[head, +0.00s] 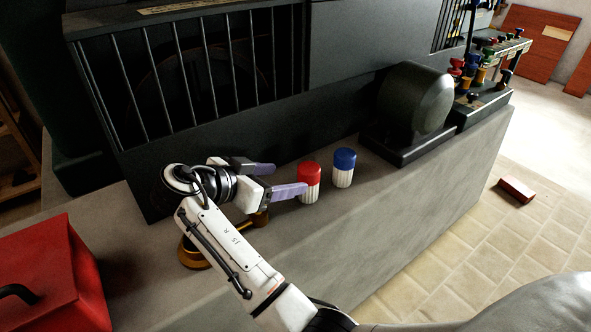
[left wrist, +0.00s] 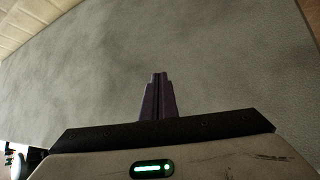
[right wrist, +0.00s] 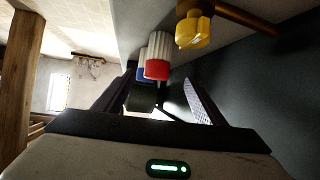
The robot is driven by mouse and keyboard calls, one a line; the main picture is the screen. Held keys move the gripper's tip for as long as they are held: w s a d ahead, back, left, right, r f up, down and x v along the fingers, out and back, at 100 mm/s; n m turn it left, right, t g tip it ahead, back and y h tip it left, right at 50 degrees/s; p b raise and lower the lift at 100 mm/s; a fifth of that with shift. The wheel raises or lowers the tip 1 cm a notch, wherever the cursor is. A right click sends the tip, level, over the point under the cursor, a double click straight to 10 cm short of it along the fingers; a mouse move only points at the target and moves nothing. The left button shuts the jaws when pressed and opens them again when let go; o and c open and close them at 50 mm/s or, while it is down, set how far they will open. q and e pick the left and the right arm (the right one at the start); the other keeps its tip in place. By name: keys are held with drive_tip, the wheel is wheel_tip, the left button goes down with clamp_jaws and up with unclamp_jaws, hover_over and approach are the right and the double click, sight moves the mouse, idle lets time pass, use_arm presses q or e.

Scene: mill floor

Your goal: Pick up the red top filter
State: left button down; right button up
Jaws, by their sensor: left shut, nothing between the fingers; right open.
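The red top filter (head: 309,180) is a small upright cylinder with a red cap and white ribbed body on the grey counter. My right gripper (head: 290,178) is open and comes at it from the left. The nearer fingertip overlaps the filter's left edge; I cannot tell whether they touch. In the right wrist view the red top filter (right wrist: 157,68) lies ahead, in the gap between the open fingers (right wrist: 160,78). My left gripper (left wrist: 159,77) is shut and empty above a plain grey surface.
A blue top filter (head: 344,167) stands just right of the red one. A dark rounded machine part (head: 420,98) is behind it. A brass fitting (head: 192,256) lies under my right arm, and a red box (head: 50,275) stands at left. The counter's front right is clear.

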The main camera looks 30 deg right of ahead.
sight(301, 176)
drive_tip(key=x, duration=0.5)
drive_tip(key=shift+s, duration=0.15)
drive_tip(key=x, duration=0.4)
drive_tip(key=shift+s+d+r, duration=0.15)
drive_tip(key=shift+d+r, duration=0.05)
drive_tip(key=shift+d, duration=0.05)
drive_tip(key=shift+d+f, duration=0.25)
drive_tip(key=shift+d, duration=0.15)
use_arm(q)
drive_tip(key=shift+s+f, duration=0.2)
drive_tip(key=shift+s, duration=0.3)
use_arm(e)
drive_tip(key=shift+c, duration=0.4)
drive_tip(key=shift+w, duration=0.2)
drive_tip(key=c, duration=1.1)
